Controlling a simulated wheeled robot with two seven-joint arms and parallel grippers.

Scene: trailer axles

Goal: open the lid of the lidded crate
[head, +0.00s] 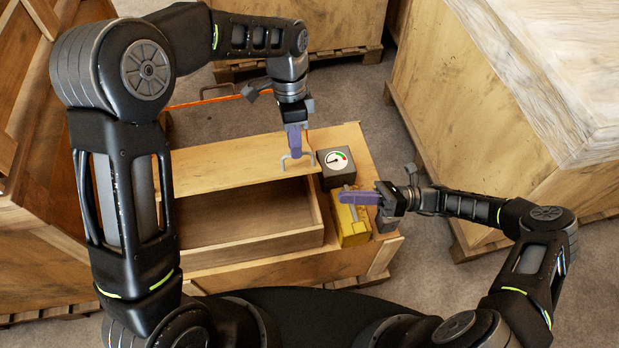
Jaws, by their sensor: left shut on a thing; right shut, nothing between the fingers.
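The lidded crate (313,218) is a low wooden box in the middle of the head view. Its light wooden lid (225,165) lies toward the far side, and the near part of the crate is uncovered, with the bare inside showing. I cannot tell whether the lid is tilted or slid back. A grey handle (284,166) stands at the lid's right end. My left gripper (295,152) points down and is shut on this handle. My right gripper (343,198) is shut and empty, just right of the crate, over a yellow block.
The yellow block (352,229) and a dark box with a round gauge (338,167) stand right of the crate on a wooden surface (285,271). Large wooden crates stand at the left (40,200), the back (340,25) and the right (440,110). Grey floor lies between them.

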